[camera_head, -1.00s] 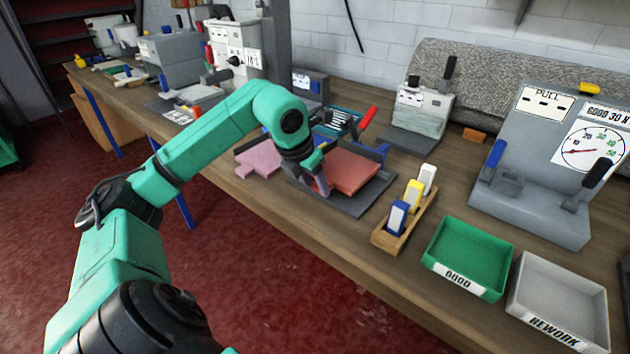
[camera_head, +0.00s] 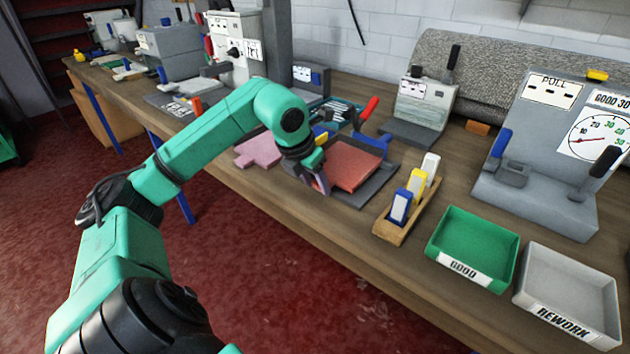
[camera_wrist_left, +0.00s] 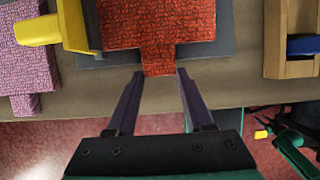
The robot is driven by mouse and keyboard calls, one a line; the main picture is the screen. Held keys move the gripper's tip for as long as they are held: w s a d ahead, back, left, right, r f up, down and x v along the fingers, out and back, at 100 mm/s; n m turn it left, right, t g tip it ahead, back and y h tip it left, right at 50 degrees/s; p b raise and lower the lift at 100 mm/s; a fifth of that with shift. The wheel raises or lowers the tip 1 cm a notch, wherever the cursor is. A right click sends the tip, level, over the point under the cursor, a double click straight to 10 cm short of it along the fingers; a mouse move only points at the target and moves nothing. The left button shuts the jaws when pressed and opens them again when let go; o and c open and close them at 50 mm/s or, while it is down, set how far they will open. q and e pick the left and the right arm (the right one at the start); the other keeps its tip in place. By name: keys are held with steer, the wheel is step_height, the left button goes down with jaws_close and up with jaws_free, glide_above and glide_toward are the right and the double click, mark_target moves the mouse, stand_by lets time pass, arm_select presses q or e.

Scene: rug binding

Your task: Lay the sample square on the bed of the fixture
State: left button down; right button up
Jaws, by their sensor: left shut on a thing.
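The sample square is a woven red piece (camera_head: 355,165) with a short tab. In the head view it is over the dark grey bed of the fixture (camera_head: 372,193); whether it lies flat on it I cannot tell. In the left wrist view the red square (camera_wrist_left: 170,25) covers much of the grey bed (camera_wrist_left: 228,40), and its tab extends past the bed's front edge. My left gripper (camera_head: 321,183) is at the front of the square. In the left wrist view its fingers (camera_wrist_left: 160,76) are on either side of the tab, shut on it.
A pink woven piece (camera_head: 258,149) lies left of the bed. A yellow part (camera_wrist_left: 72,28) is at the bed's left side. A wooden rack (camera_head: 390,231) with several coloured blocks stands right. Beyond are the green GOOD tray (camera_head: 490,217), grey REWORK tray (camera_head: 529,305) and pull gauge (camera_head: 540,185).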

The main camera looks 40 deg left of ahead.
arm_select(q)
steer(key=shift+s+d+f+b, duration=0.1)
steer(key=shift+s+f+b, duration=0.15)
steer(key=shift+f+b, duration=0.35)
steer(key=shift+c, duration=1.7)
jaws_free()
steer(key=shift+f, duration=0.15)
steer(key=shift+o, duration=0.7)
steer(key=shift+w, duration=0.3)
steer(key=shift+s+r, duration=0.2)
steer(key=shift+r, duration=0.3)
steer(key=p+v, duration=0.2)
steer(key=v, duration=1.1)
steer(key=shift+r, duration=0.3)
